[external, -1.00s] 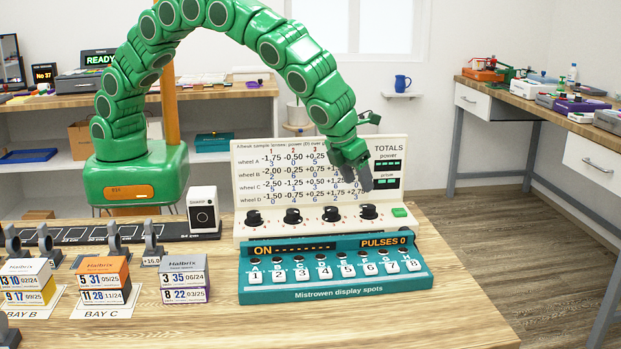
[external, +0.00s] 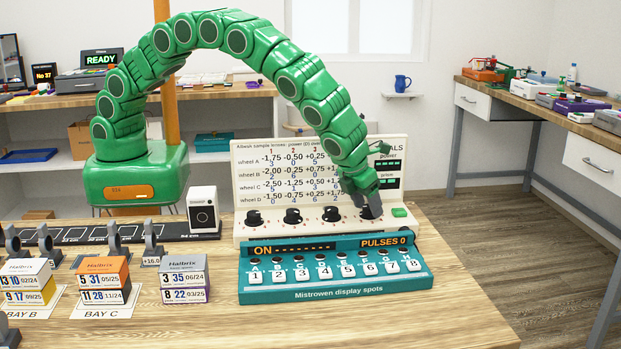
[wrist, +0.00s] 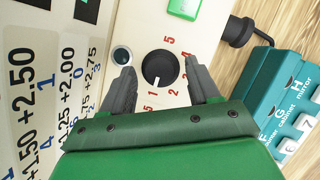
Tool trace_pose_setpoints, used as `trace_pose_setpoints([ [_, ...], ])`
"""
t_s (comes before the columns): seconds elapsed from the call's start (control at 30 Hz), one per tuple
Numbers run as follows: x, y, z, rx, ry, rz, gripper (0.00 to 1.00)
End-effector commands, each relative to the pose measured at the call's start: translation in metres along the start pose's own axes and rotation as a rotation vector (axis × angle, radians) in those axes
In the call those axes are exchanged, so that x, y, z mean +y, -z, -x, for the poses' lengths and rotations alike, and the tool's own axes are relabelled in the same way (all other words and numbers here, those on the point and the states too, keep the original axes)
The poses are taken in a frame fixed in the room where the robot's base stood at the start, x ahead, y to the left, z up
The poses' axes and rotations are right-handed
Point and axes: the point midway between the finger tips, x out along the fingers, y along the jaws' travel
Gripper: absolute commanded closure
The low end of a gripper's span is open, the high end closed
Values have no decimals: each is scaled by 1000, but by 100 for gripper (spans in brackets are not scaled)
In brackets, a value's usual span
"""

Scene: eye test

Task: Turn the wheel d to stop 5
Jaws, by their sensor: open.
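Wheel D is the rightmost black knob (external: 365,213) on the cream panel (external: 238,228), partly hidden by my gripper (external: 371,208). In the wrist view the knob (wrist: 156,66) lies between the two grey fingers of my gripper (wrist: 160,78), with visible gaps on both sides. My gripper is open and holds nothing. Red figures 1 to 5 (wrist: 170,40) run around the knob, with 5 at the top and 1 at the bottom. The knob's pale mark points down, toward 1.
Three more black knobs (external: 292,216) stand in a row to the left. A green button (external: 400,212) is just right of wheel D. The teal key box (external: 336,292) sits in front of the panel. A printed chart is above the knobs.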

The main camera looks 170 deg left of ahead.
Motion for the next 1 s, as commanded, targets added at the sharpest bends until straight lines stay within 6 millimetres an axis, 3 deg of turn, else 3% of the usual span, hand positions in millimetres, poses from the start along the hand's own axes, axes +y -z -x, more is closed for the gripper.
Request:
trace_pose_setpoints([
  [0.2, 0, 0, 0, 0, 0, 0, 39],
  [0.57, 0, 0, 0, 0, 0, 0, 94],
  [1.0, -2, 1, -1, -1, -39, 91, 95],
])
